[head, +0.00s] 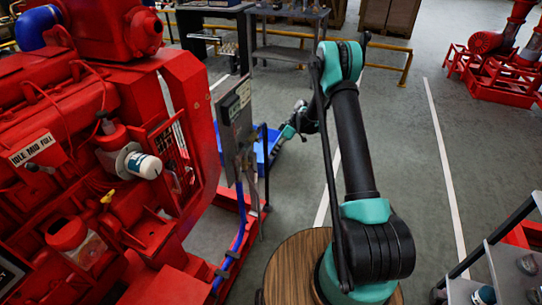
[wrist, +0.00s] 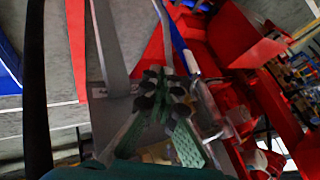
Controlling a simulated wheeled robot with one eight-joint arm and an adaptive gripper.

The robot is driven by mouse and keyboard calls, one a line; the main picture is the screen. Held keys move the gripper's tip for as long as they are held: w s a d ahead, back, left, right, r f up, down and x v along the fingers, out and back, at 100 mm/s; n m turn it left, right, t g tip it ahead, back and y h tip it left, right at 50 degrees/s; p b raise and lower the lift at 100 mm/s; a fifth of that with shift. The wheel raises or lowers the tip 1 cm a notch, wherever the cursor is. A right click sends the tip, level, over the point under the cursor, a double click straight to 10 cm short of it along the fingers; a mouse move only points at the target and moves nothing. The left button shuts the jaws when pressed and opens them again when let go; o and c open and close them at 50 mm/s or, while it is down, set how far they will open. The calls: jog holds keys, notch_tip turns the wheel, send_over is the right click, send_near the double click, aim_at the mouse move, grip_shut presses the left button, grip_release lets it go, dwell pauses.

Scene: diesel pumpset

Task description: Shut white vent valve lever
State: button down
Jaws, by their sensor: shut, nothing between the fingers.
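I cannot pick out the white vent valve lever for certain in either view. My gripper (wrist: 165,92) is in the lower middle of the wrist view, its dark fingertips close together with nothing seen between them. In the head view my gripper (head: 281,141) is small and partly hidden, reaching down and left beyond the grey control panel (head: 235,115). A pale curved piece (wrist: 212,118) shows just right of the fingers in the wrist view. I cannot tell whether it is the lever or whether the fingers touch it.
The red diesel engine (head: 85,130) fills the left, with a white filter (head: 145,165) on its side. A blue box (head: 262,150) lies by my gripper. A round wooden top (head: 290,262) is near my arm's base. Grey floor (head: 410,130) is open to the right.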

jog(key=s+a+f, duration=0.5)
jog(key=s, duration=0.1)
jog(key=shift+s+a+f, duration=0.15)
jog(key=shift+s+a, duration=0.05)
jog(key=shift+a, duration=0.15)
